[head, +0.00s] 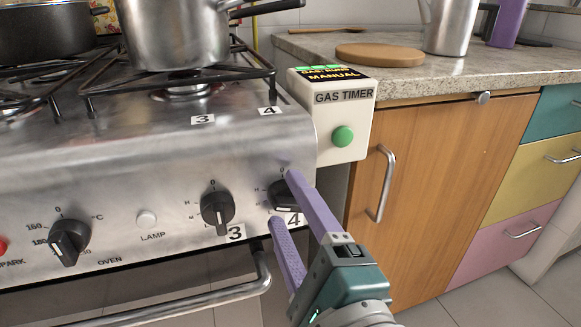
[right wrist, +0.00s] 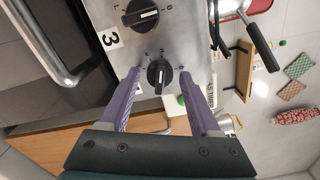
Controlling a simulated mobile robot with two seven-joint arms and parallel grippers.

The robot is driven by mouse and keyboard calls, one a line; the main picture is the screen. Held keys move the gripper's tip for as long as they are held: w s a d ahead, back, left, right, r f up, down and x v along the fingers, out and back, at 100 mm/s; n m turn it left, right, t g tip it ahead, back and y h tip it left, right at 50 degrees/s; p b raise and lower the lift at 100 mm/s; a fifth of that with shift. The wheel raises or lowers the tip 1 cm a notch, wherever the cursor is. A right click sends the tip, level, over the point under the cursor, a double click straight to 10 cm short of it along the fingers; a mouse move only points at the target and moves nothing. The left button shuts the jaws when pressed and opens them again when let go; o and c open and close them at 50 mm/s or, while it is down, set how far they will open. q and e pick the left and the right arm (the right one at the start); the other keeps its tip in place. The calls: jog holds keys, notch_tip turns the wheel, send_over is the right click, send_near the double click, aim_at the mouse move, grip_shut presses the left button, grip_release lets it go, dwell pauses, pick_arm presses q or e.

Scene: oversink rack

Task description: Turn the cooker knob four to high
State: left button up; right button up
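Cooker knob four (head: 283,195) is a black knob at the right end of the steel front panel, beside a label "4" (head: 293,220). My right gripper (head: 283,197) is at this knob, with its purple fingers apart. In the head view one finger covers part of the knob. In the right wrist view, knob four (right wrist: 158,74) shows between the open fingertips (right wrist: 163,75), with a gap on each side. Its pale pointer line runs roughly up and down in that view. My left gripper is not in view.
Knob three (head: 217,209) is just left of knob four. The gas timer box (head: 326,137) juts out above right. The oven handle (head: 190,302) runs below the panel. Pots (head: 175,35) stand on the hob. A wooden cabinet door (head: 440,180) is to the right.

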jog(key=shift+o, duration=0.4)
jog(key=shift+s, duration=0.15)
jog(key=p+v, duration=0.1)
jog(key=v, duration=0.8)
jog(key=shift+s+d, duration=0.15)
jog(key=shift+s, duration=0.15)
jog(key=shift+r, duration=0.1)
